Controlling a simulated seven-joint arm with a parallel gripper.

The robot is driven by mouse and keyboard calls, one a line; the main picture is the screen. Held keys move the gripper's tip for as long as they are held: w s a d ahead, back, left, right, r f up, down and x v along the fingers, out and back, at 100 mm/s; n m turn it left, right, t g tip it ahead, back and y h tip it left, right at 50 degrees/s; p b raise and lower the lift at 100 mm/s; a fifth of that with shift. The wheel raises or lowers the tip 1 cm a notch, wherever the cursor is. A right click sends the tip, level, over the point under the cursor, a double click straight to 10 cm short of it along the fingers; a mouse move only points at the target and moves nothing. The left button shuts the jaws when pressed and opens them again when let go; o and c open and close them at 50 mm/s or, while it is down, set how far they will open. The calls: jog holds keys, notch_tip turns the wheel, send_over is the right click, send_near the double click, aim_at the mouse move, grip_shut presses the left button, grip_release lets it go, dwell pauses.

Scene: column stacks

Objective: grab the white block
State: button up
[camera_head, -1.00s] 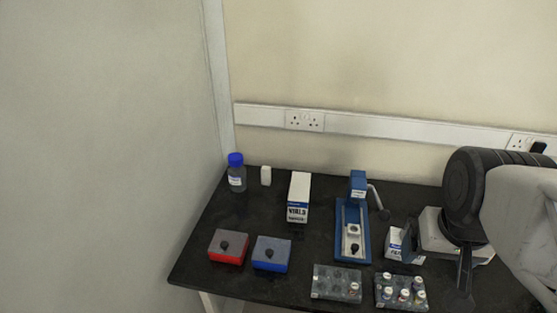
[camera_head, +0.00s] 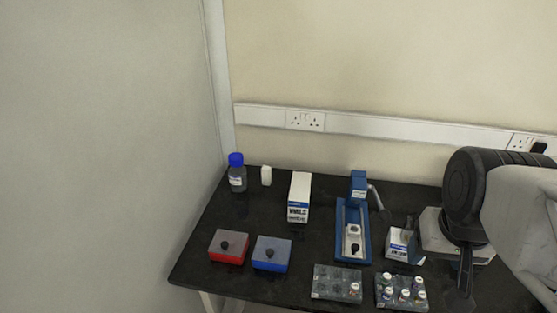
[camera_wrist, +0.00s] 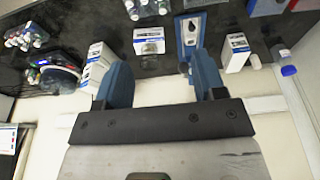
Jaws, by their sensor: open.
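The white block (camera_head: 266,175) is small and stands upright at the back left of the dark table, between the blue-capped bottle (camera_head: 237,172) and the white vials box (camera_head: 299,197). In the wrist view a small white block (camera_wrist: 255,61) shows at the right, between the vials box (camera_wrist: 235,52) and the bottle's blue cap (camera_wrist: 288,70). My gripper (camera_wrist: 162,78) is open with nothing between its blue fingers. It is at the right side of the table in the head view, well apart from the block.
A blue press-like device (camera_head: 352,230) stands mid-table. Red (camera_head: 229,247) and blue (camera_head: 271,254) boxes are at the front left. Two vial racks (camera_head: 337,284) (camera_head: 401,291) are at the front. Another white box (camera_head: 402,247) stands near my gripper. A wall trunking runs behind.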

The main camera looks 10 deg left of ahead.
jog(key=shift+r, duration=0.1)
jog(key=w+a+r+n+t+h, duration=0.1)
jog(key=w+r+n+h, duration=0.1)
jog(key=w+r+n, duration=0.35)
jog(key=w+a+r+n+h, duration=0.1)
jog(key=w+r+n, duration=0.15)
jog(key=w, duration=0.55)
jog(key=n+t, duration=1)
jog(key=n, duration=1.6)
send_over(266, 171)
jog(key=s+a, duration=0.2)
jog(key=s, duration=0.4)
notch_tip(266, 171, down, 3)
jog(key=shift+y, duration=0.4)
notch_tip(266, 171, down, 32)
jog(key=shift+w+d, duration=0.1)
jog(key=shift+w, duration=0.05)
jog(key=shift+f, duration=0.55)
